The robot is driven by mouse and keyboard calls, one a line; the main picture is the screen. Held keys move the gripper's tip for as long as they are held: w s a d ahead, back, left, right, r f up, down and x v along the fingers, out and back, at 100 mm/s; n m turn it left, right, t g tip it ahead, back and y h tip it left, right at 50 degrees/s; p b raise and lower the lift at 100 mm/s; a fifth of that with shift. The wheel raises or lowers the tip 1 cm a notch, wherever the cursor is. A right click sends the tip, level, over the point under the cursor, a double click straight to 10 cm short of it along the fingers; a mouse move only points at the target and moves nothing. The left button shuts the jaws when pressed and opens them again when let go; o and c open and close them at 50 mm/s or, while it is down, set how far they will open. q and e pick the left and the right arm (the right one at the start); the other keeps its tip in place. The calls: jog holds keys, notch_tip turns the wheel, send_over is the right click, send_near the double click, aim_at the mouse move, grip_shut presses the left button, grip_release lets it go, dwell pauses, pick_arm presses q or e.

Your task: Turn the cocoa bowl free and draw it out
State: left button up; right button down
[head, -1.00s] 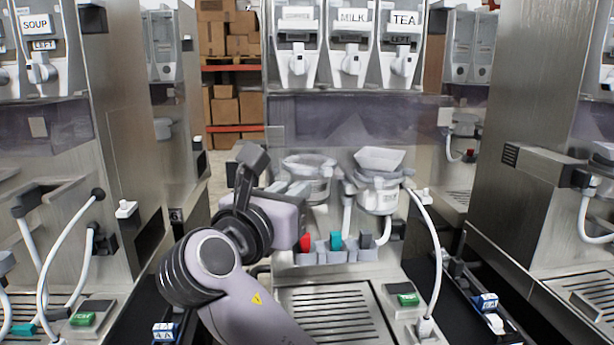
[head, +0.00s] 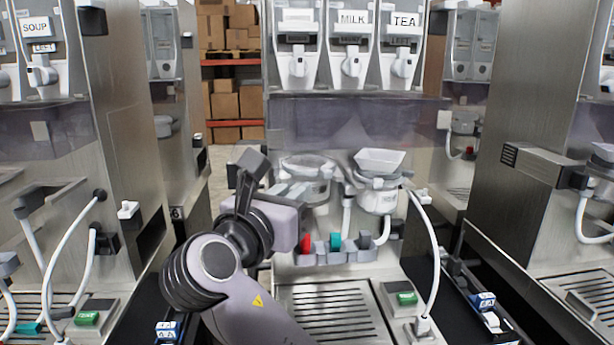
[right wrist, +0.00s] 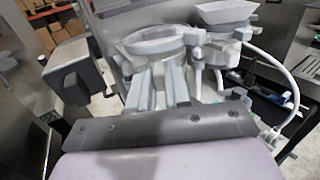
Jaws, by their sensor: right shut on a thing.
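The bowl at my right gripper, which I take for the cocoa bowl (head: 308,165), is a pale round mixing bowl with a wide rim on the middle machine. It also shows in the right wrist view (right wrist: 155,40). No name is readable on it. My right gripper (head: 300,190) reaches it from the left front. In the right wrist view its two pale fingers (right wrist: 158,72) point at the bowl's near side and are shut on it; the exact contact is hard to see. The bowl is still at its place on the machine. My left gripper is not in view.
A second bowl with a square funnel (head: 378,163) sits close on the right, with a white hose (head: 432,235) beside it. Red (head: 305,243), teal (head: 336,241) and grey knobs line the block below. A drip grate (head: 335,308) lies under them. Labelled canisters (head: 351,50) hang above.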

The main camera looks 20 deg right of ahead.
aim_at(316, 185)
jog(key=shift+w+d+r, duration=0.1)
jog(key=shift+d+r, duration=0.3)
jog(key=shift+s+d+n+t+y+p, duration=0.2)
jog(key=shift+n+t+y+p, duration=0.25)
jog(key=shift+p, duration=0.25)
jog(key=shift+s+d+n+t+y+p, duration=0.1)
jog(key=shift+d+n+t+y+p, duration=0.1)
jog(key=shift+n+t+y+p, duration=0.35)
jog(key=y+p, duration=0.1)
jog(key=d+n+t+y+p, duration=0.1)
jog(key=p, duration=0.1)
jog(key=shift+s, duration=0.3)
jog(key=shift+f, duration=0.1)
jog(key=shift+s+d+n+t+y+p, duration=0.2)
jog(key=shift+n+t+y+p, duration=0.2)
jog(key=shift+n+y, duration=0.25)
jog(key=shift+d+n+t+y, duration=0.3)
jog(key=shift+n+y, duration=0.15)
jog(key=shift+y, duration=0.3)
